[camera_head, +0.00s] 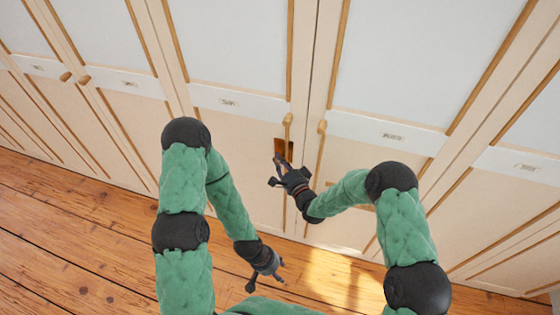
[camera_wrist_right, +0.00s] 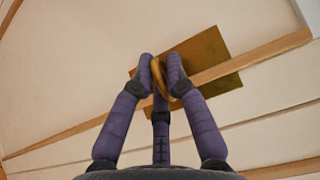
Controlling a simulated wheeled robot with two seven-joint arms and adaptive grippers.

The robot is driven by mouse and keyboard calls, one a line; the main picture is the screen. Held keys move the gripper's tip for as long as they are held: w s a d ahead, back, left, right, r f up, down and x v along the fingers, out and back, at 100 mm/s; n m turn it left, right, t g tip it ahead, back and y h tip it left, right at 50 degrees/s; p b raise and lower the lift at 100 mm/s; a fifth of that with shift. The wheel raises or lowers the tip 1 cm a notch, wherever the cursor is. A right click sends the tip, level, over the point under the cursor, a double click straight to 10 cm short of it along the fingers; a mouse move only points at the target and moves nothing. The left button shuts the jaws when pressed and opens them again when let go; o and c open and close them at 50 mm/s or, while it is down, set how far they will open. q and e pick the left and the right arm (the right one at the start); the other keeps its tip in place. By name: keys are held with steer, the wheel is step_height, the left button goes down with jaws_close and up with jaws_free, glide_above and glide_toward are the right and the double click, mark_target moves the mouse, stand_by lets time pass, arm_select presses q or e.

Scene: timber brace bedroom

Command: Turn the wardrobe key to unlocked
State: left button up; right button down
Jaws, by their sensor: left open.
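The wardrobe key (camera_wrist_right: 158,76) is a golden, ring-like piece. It stands out in front of a brown-gold lock plate (camera_wrist_right: 208,58) on the wardrobe door. My right gripper (camera_wrist_right: 161,72) has its purple fingertips closed on either side of the key, in the right wrist view. In the head view the lock plate (camera_head: 280,148) is partly behind my right gripper (camera_head: 279,172), and the key cannot be made out there. My left gripper (camera_head: 266,282) is open and empty, low over the floor and away from the wardrobe.
The wardrobe (camera_head: 235,45) is a row of pale doors with wooden trim, all standing closed. Two wooden handles (camera_head: 287,120) (camera_head: 322,127) sit just above the lock. The wooden floor (camera_head: 80,230) is clear at the left.

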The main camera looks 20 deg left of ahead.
steer(key=shift+r, duration=0.1)
stand_by(0.3)
steer(key=n+g+h+p, duration=0.2)
steer(key=shift+r+n, duration=0.2)
steer(key=shift+n, duration=0.2)
steer(key=shift+n+g+h+p, duration=0.3)
steer(key=shift+n+h+p, duration=0.2)
steer(key=shift+h, duration=0.3)
steer(key=shift+n+h+p, duration=0.5)
steer(key=shift+h+p, duration=0.05)
steer(key=shift+h, duration=0.15)
steer(key=n+h+p, duration=0.1)
steer(key=h+p, duration=0.2)
steer(key=p, duration=0.3)
steer(key=n+g+h+p, duration=0.1)
steer(key=n+h+p, duration=0.1)
steer(key=p, duration=0.4)
steer(key=shift+r+g+h, duration=0.1)
steer(key=shift+g+h, duration=0.2)
steer(key=shift+h, duration=0.1)
steer(key=shift+d+n+h+p, duration=0.1)
steer(key=shift+n+h+p, duration=0.65)
steer(key=shift+p, duration=0.6)
steer(key=c, duration=1.3)
jaws_free()
steer(key=shift+f, duration=0.2)
